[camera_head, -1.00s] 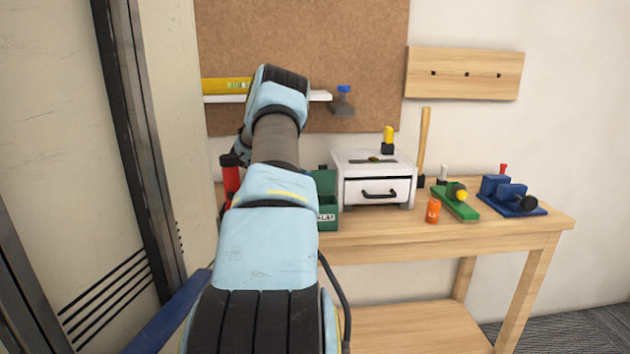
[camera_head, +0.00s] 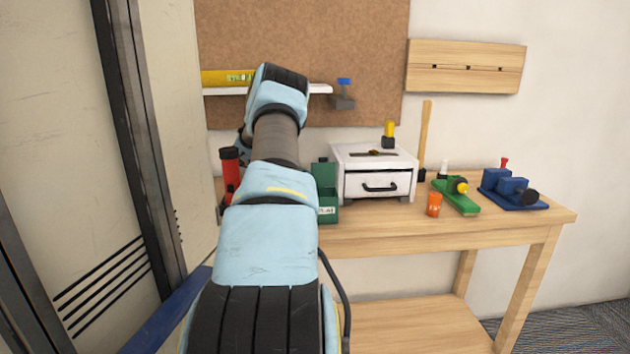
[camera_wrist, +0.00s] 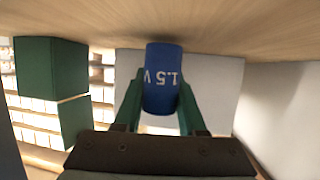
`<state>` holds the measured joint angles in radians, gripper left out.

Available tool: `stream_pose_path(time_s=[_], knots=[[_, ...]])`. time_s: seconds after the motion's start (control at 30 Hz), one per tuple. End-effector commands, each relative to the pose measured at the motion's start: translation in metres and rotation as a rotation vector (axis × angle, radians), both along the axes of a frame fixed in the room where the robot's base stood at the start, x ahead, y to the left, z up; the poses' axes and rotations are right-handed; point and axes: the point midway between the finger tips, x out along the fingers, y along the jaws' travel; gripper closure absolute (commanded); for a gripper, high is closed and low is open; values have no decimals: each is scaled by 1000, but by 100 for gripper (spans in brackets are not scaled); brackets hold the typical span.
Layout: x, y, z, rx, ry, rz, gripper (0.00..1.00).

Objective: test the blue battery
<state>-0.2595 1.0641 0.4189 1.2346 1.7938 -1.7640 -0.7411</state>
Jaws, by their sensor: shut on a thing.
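The blue battery (camera_wrist: 162,75), marked "1.5 V" upside down in the picture, is between the two green fingers of my gripper (camera_wrist: 160,102) in the wrist view. The fingers are shut on its sides, and its far end sticks out past them. In the head view my own arm hides the gripper and the battery. I cannot make out a battery tester for certain.
The wooden bench (camera_head: 400,238) carries a green box (camera_head: 326,207), a white drawer unit (camera_head: 375,184), an orange cup (camera_head: 434,205), a green stand (camera_head: 458,196) and a blue vise-like tool (camera_head: 512,192). A red-and-black cylinder (camera_head: 230,172) stands left of my arm.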

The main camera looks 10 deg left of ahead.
Motion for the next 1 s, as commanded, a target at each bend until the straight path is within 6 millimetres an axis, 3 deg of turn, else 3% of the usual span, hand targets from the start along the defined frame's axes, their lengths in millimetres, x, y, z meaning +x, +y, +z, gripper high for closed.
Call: stream_pose_path(time_s=[0.27, 0.3, 0.6, 1.0], knots=[[0, 0, -5, 0, 0, 0, 100], [0, 0, -5, 0, -1, 0, 58], [0, 0, -5, 0, -1, 0, 25], [1, -5, -1, 1, 0, -1, 25]])
